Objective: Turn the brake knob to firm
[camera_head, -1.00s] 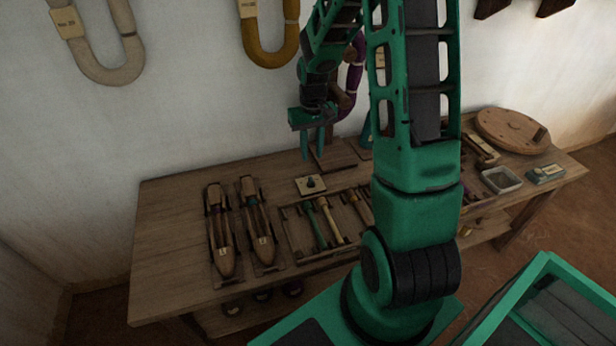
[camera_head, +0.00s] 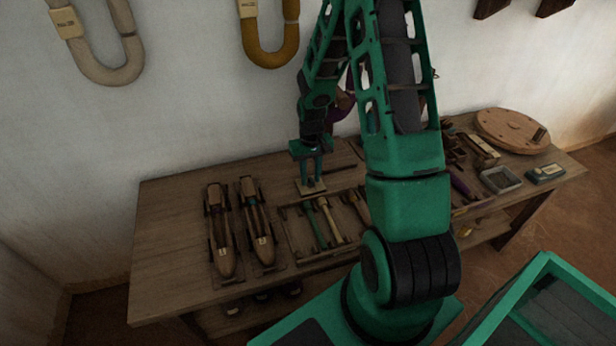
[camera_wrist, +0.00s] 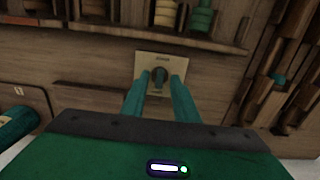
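The brake knob (camera_wrist: 158,75) is a small dark knob on a pale square plate (camera_wrist: 148,60) with small lettering too small to read. In the head view the plate (camera_head: 302,191) lies on the table behind the tray of bobbins, and my gripper hides the knob there. My gripper (camera_wrist: 159,80) points down at the plate with its two green fingers apart, one on each side of the knob. I cannot tell whether the fingers touch the knob. In the head view my gripper (camera_head: 311,180) is right over the plate.
Two wooden shuttles (camera_head: 221,245) (camera_head: 259,240) lie on the table at left. A tray (camera_head: 290,240) with green and cream bobbins is just in front of the plate. A grey bin (camera_head: 500,181) and a round wooden disc (camera_head: 512,130) are at right. The table's left end is bare.

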